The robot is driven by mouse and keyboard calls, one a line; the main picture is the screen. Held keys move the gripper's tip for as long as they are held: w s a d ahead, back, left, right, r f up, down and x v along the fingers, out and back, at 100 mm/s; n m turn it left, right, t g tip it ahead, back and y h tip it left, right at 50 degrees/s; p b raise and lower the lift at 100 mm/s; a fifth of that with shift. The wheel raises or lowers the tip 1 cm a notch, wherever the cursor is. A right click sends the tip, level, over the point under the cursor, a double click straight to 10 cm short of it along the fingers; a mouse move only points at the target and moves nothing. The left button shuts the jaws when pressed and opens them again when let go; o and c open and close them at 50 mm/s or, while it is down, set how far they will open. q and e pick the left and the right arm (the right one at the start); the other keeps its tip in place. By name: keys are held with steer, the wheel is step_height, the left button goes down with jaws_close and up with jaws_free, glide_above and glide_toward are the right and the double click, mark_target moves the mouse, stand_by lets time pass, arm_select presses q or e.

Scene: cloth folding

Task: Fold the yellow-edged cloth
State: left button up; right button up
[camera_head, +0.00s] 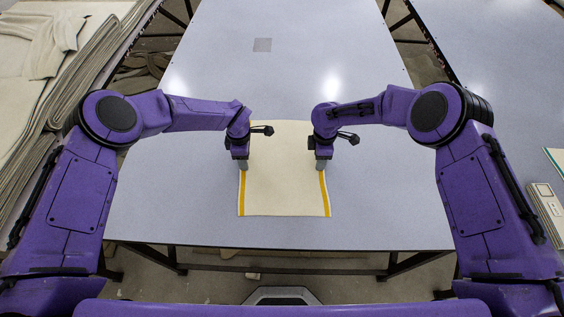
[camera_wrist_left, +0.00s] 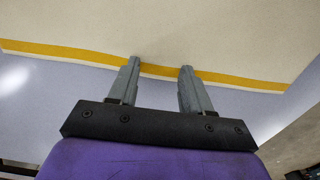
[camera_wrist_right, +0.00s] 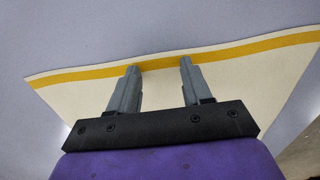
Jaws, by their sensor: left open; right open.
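The cream cloth (camera_head: 284,190) with yellow edge stripes lies flat on the grey table, its stripes along its left and right sides. My left gripper (camera_head: 241,165) is at the cloth's left edge, pointing down. In the left wrist view its open fingers (camera_wrist_left: 160,72) reach the yellow stripe (camera_wrist_left: 80,52) with nothing between them but the cloth's edge below. My right gripper (camera_head: 322,165) is at the right edge. In the right wrist view its open fingers (camera_wrist_right: 160,70) reach the other yellow stripe (camera_wrist_right: 230,53). Whether the fingertips touch the cloth cannot be told.
Stacked cream fabric (camera_head: 80,75) lies at the left. Another table (camera_head: 500,60) stands at the right, with a pale stack (camera_head: 546,205) near the right edge.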

arm_select(q)
steer(key=shift+f, duration=0.15)
steer(key=shift+c, duration=0.3)
arm_select(e)
steer(key=shift+f, duration=0.15)
steer(key=shift+c, duration=0.3)
arm_select(q)
steer(key=shift+c, duration=1.2)
arm_select(e)
steer(key=shift+c, duration=1.2)
arm_select(q)
jaws_close()
arm_select(e)
jaws_close()
